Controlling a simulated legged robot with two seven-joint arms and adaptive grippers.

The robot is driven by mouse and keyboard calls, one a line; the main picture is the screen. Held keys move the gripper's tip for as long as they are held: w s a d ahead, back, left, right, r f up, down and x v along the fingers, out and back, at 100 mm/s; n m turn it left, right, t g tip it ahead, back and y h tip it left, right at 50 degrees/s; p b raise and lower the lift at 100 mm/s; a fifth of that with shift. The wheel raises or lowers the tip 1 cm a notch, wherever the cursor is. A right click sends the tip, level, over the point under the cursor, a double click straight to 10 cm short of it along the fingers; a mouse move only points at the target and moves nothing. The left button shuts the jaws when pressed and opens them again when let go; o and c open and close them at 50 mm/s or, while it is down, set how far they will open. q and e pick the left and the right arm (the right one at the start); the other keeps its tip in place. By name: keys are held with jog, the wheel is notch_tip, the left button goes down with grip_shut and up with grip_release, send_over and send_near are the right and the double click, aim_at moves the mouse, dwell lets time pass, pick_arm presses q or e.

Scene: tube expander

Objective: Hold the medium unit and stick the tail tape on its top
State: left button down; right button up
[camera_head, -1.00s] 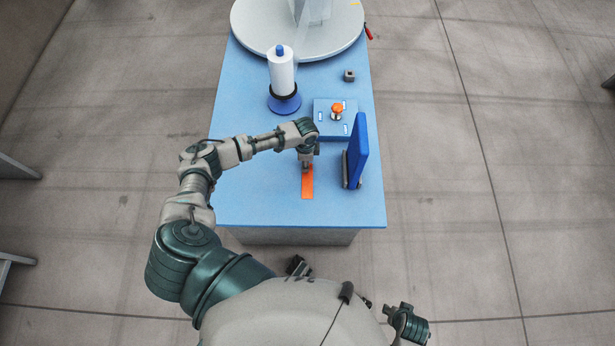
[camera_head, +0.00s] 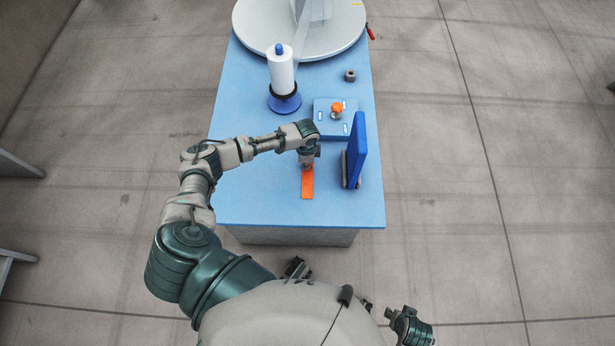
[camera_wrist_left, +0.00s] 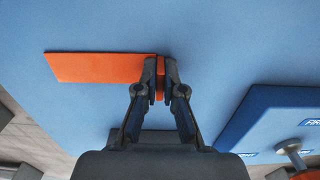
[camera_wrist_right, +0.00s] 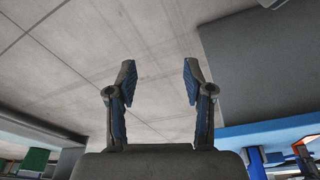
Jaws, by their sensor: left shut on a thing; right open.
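An orange strip (camera_head: 307,184), which looks like the tail tape, lies on the blue table near its front. My left gripper (camera_head: 307,165) is over the strip's far end. In the left wrist view its fingers (camera_wrist_left: 161,75) are shut on the end of the orange strip (camera_wrist_left: 100,68), and the rest extends to the left along the table. My right gripper (camera_wrist_right: 158,72) is open and empty, off the table's front right. I cannot tell for certain which object is the medium unit; a white roll (camera_head: 281,75) stands upright on a blue round base (camera_head: 285,104).
A tall blue panel (camera_head: 357,142) stands right of the left gripper. Behind is a blue plate (camera_head: 322,107) with an orange knob (camera_head: 337,106). A small grey block (camera_head: 350,76) and a large round platform (camera_head: 250,42) are farther back. The table's front left (camera_head: 255,195) is clear.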

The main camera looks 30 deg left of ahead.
pick_arm(q)
jog(key=shift+r, duration=0.25)
jog(key=shift+a+r+p, duration=0.35)
jog(key=shift+a+p, duration=0.1)
jog(key=shift+p, duration=0.15)
jog(key=shift+d+r+p, duration=0.35)
jog(key=shift+r+p, duration=0.1)
jog(key=shift+r, duration=0.15)
jog(key=shift+a+r+p, duration=0.3)
jog(key=shift+r+p, duration=0.25)
jog(key=shift+p, duration=0.05)
jog(key=shift+d+r+p, duration=0.25)
jog(key=shift+r+p, duration=0.3)
jog(key=shift+r, duration=0.05)
jog(key=shift+a+r+p, duration=0.15)
jog(key=shift+r+p, duration=0.45)
jog(key=shift+r, duration=0.05)
jog(key=shift+r+p, duration=1)
pick_arm(e)
jog(key=s+f, duration=0.3)
jog(key=f, duration=0.6)
jog(key=s+f, duration=0.3)
jog(key=f, duration=0.6)
jog(key=shift+s+d+f+g, duration=0.2)
jog(key=shift+s+g, duration=0.1)
jog(key=shift+g, duration=0.1)
